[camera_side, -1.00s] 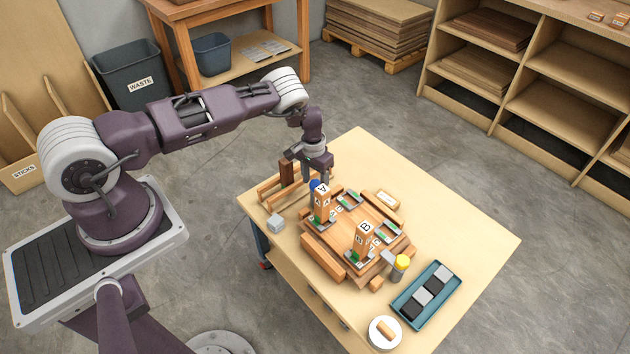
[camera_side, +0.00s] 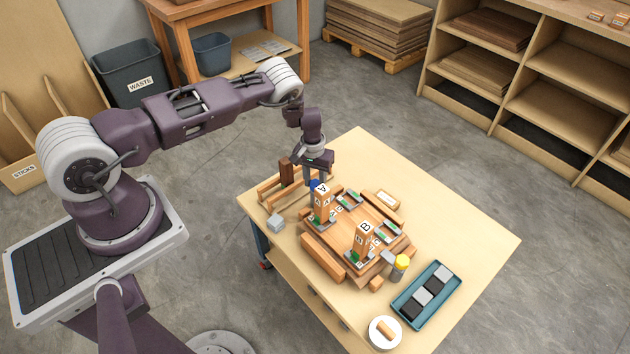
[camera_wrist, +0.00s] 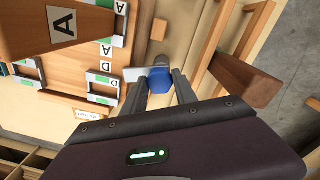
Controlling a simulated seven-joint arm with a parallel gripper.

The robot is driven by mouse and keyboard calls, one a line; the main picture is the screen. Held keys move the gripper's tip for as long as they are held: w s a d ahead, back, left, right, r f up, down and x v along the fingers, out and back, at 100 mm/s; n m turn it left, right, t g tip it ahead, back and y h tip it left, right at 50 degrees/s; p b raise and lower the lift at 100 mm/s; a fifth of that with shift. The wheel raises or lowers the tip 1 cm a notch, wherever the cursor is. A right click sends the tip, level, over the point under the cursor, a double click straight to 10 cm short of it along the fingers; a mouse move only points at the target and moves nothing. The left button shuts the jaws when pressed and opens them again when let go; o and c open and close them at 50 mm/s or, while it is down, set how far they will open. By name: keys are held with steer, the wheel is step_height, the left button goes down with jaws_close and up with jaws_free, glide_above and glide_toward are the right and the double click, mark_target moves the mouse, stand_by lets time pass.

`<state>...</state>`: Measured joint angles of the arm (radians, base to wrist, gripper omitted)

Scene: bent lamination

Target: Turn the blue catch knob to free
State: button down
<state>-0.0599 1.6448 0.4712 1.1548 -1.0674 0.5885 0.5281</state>
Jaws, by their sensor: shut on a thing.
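The blue catch knob (camera_wrist: 160,80) sits between the two fingers of my gripper (camera_wrist: 159,84) in the wrist view, and the fingers are shut on it. In the side view, my gripper (camera_side: 315,183) reaches down at the far left of the work board, and the knob (camera_side: 315,186) shows as a small blue patch beside block A (camera_side: 322,198). A pale flat piece (camera_wrist: 134,74) lies next to the knob in the wrist view. The side view hides most of the knob and its contact with the fingers.
Block B (camera_side: 363,238) stands on the wooden board (camera_side: 344,238). A wooden rack (camera_side: 282,187) stands close to my gripper. A yellow-topped bottle (camera_side: 401,264), a blue tray (camera_side: 425,294) and a white dish (camera_side: 384,332) are at the front. The table's right side is clear.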

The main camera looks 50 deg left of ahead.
mark_target(315, 184)
steer(key=n, duration=1)
steer(key=shift+d+n, duration=0.1)
steer(key=shift+n, duration=2.2)
steer(key=c, duration=1)
jaws_free()
steer(key=shift+o, duration=0.2)
steer(key=shift+r, duration=0.1)
step_height(315, 184, up, 7)
steer(key=shift+s+f, duration=0.1)
steer(key=shift+s, duration=0.05)
